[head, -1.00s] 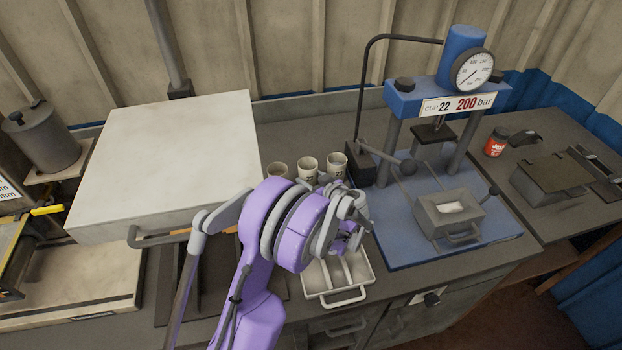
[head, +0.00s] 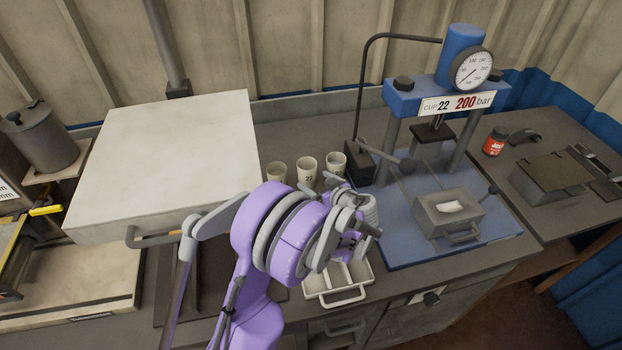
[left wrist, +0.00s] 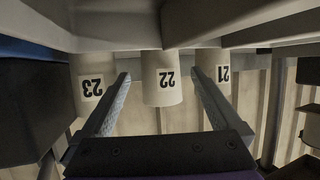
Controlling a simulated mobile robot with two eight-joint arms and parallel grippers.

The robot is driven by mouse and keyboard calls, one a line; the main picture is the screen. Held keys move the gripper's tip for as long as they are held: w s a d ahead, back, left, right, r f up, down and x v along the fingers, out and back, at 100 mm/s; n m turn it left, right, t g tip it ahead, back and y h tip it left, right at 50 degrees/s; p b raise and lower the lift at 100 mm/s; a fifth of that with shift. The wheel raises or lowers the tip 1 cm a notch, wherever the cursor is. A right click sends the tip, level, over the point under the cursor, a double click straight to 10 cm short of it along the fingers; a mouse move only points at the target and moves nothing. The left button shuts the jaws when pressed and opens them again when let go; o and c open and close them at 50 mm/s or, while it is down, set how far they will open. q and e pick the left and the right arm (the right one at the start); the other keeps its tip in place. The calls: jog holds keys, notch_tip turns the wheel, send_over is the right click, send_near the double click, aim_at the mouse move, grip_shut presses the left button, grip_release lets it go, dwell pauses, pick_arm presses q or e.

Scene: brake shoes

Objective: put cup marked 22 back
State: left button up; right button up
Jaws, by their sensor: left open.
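The cup marked 22 (head: 307,171) is a pale cup standing upright on the bench, in the middle of a row of three. In the left wrist view, which is upside down, cup 22 (left wrist: 161,80) shows between my open left fingers (left wrist: 160,76), with a gap on each side. Cup 23 (left wrist: 91,85) and cup 21 (left wrist: 217,75) flank it outside the fingers. In the head view my left wrist is in front of the row, and its fingertips are hidden. My right gripper is not in view.
A white divided tray (head: 337,298) lies partly under my left arm. A blue press (head: 440,97) reading "CUP 22 200 bar" stands right, with a grey block (head: 447,211) on its base. A large pale box (head: 165,160) fills the left. A red jar (head: 495,141) stands farther right.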

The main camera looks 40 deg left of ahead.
pick_arm(q)
jog(key=v, duration=0.7)
jog(key=shift+s+d+r, duration=0.1)
jog(key=shift+s+d, duration=0.05)
jog(key=shift+d, duration=0.1)
jog(key=shift+s+d+r, duration=0.15)
jog(key=shift+s+d, duration=0.05)
jog(key=s+d+m+h, duration=0.1)
jog(key=s+m+h, duration=0.1)
jog(key=s, duration=0.1)
jog(key=s+d+m+h, duration=0.2)
jog(key=s, duration=0.1)
jog(key=s+d+m+h, duration=0.1)
jog(key=s+m, duration=0.1)
jog(key=s, duration=0.2)
jog(key=shift+d+r+h, duration=0.25)
jog(key=shift+r+h, duration=0.15)
jog(key=s+d+m+h, duration=0.2)
jog(key=s+d, duration=0.1)
jog(key=s, duration=0.1)
jog(key=s+d+m+h, duration=0.2)
jog(key=s+d+m, duration=0.1)
jog(key=s, duration=0.1)
jog(key=s+d+f+m+h, duration=0.1)
jog(key=s+d+m+h, duration=0.1)
jog(key=s+d, duration=0.2)
jog(key=shift+m+t+h, duration=0.3)
jog(key=shift+t, duration=0.1)
jog(key=shift+s+d, duration=0.2)
jog(key=shift+d, duration=0.15)
